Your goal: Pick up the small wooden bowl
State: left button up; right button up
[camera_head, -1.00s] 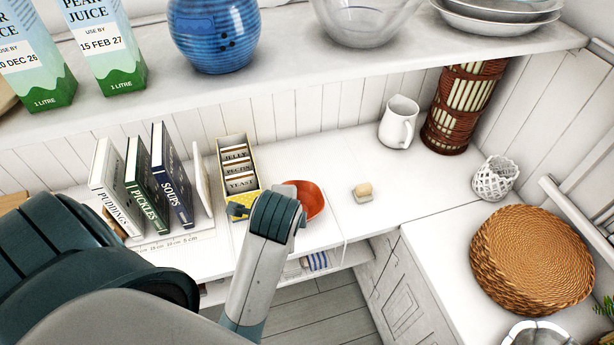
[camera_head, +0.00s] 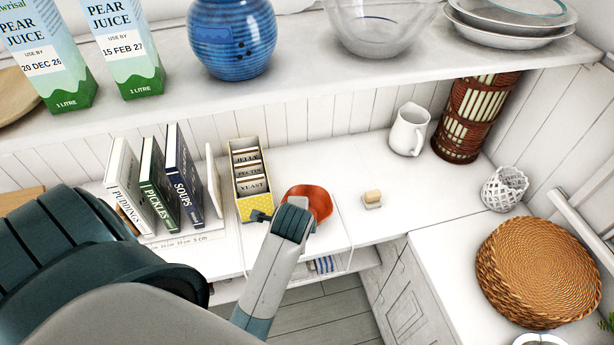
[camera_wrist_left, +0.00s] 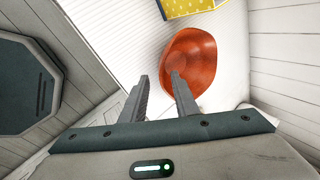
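The small wooden bowl (camera_head: 319,201) is reddish-orange and stands on the white counter, to the right of the yellow card box. In the head view my left wrist covers its lower left part. In the left wrist view the bowl (camera_wrist_left: 189,62) lies just beyond my left gripper (camera_wrist_left: 162,82). The two fingers are apart with nothing between them, and the right fingertip is close to the bowl's near rim. I cannot tell whether it touches. In the head view the left gripper (camera_head: 262,214) is mostly hidden behind its own wrist. My right gripper is not in view.
The yellow card box (camera_head: 251,178) and several upright books (camera_head: 160,185) stand left of the bowl. A soap dish (camera_head: 372,199) and white jug (camera_head: 408,130) are to the right. A shelf (camera_head: 330,90) with cartons, a blue vase and glass bowl hangs above. Counter between bowl and soap is clear.

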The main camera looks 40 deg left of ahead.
pick_arm(q)
jog(key=shift+x, duration=1.05)
jog(key=shift+w+a+f+p, duration=0.15)
jog(key=shift+w+f+p, duration=0.45)
jog(key=shift+w+p, duration=0.15)
jog(key=shift+p+x, duration=0.4)
jog(key=shift+x, duration=1.3)
grip_shut()
